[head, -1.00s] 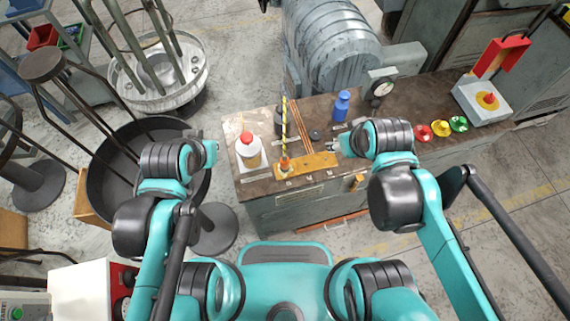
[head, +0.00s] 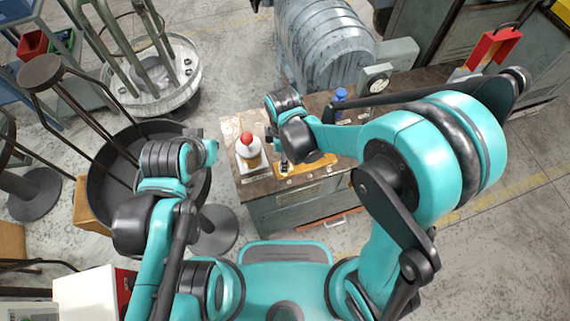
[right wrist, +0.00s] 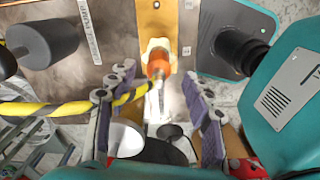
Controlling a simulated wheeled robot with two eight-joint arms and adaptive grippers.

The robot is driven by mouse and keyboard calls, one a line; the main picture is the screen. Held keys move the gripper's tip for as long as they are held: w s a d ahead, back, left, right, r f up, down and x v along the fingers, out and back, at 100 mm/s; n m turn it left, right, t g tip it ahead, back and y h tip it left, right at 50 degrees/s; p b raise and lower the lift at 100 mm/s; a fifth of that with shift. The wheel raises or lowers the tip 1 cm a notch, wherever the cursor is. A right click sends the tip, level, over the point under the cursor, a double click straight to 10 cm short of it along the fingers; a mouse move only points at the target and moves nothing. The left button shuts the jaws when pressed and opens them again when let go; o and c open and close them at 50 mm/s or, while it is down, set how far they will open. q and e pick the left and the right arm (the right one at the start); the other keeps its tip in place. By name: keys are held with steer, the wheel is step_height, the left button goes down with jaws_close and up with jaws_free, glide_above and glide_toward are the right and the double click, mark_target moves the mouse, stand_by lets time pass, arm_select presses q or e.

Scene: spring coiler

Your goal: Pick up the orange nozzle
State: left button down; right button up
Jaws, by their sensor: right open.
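The orange nozzle (right wrist: 158,63) stands in a pale holder at the end of the yellow-orange plate (right wrist: 158,18), in the right wrist view. A yellow-and-black striped rod (right wrist: 45,108) runs to the left close to it. My right gripper (right wrist: 158,76) is open, with one finger on each side of the nozzle's near end; I cannot tell whether they touch it. In the head view my right arm hides most of the nozzle, and the plate (head: 308,165) shows partly. My left gripper (head: 213,152) is left of the bench, apart from it; its jaws are too small to read.
A dark round basin (head: 130,185) is on the left.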

step_height(320, 180, down, 5)
steer(key=shift+w+d+f+b, duration=0.15)
steer(key=shift+b, duration=1)
steer(key=shift+c, duration=1.3)
jaws_close()
step_height(320, 180, up, 5)
steer(key=shift+f+p, duration=0.15)
steer(key=shift+p, duration=1.05)
steer(key=s+d+r+p, duration=0.3)
steer(key=s+d+r, duration=0.2)
steer(key=d, duration=0.5)
steer(key=shift+s+d+r, duration=0.15)
steer(key=shift+s+r, duration=0.1)
steer(key=shift+r, duration=0.45)
